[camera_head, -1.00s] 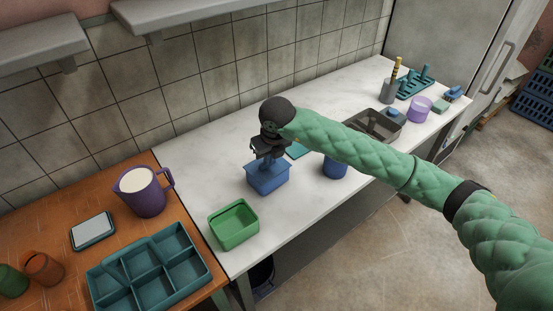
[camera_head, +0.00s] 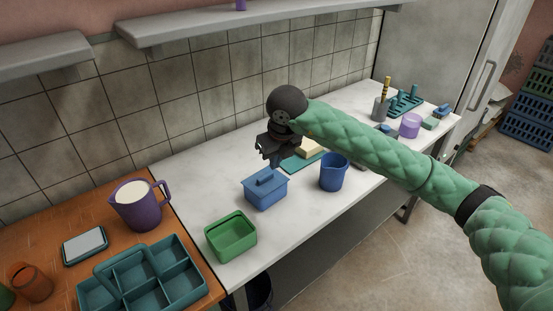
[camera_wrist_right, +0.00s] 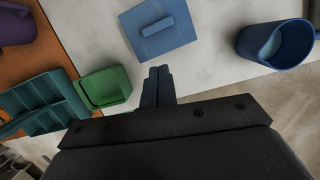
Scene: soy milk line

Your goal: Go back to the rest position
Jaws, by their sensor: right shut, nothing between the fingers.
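My right gripper (camera_head: 275,163) is shut and empty. It hangs above the white counter, just behind and above a blue box with a handled blue lid (camera_head: 266,187). In the right wrist view its closed fingers (camera_wrist_right: 157,82) sit apart from the blue lid (camera_wrist_right: 158,31), with nothing between them. My right arm reaches in from the right over the counter. My left gripper is in neither view.
A green open box (camera_head: 231,237) and a blue jug (camera_head: 334,173) stand either side of the blue box. A teal board with a pale block (camera_head: 308,147) lies behind. A purple jug (camera_head: 140,206) and teal divided tray (camera_head: 143,283) stand on the orange table.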

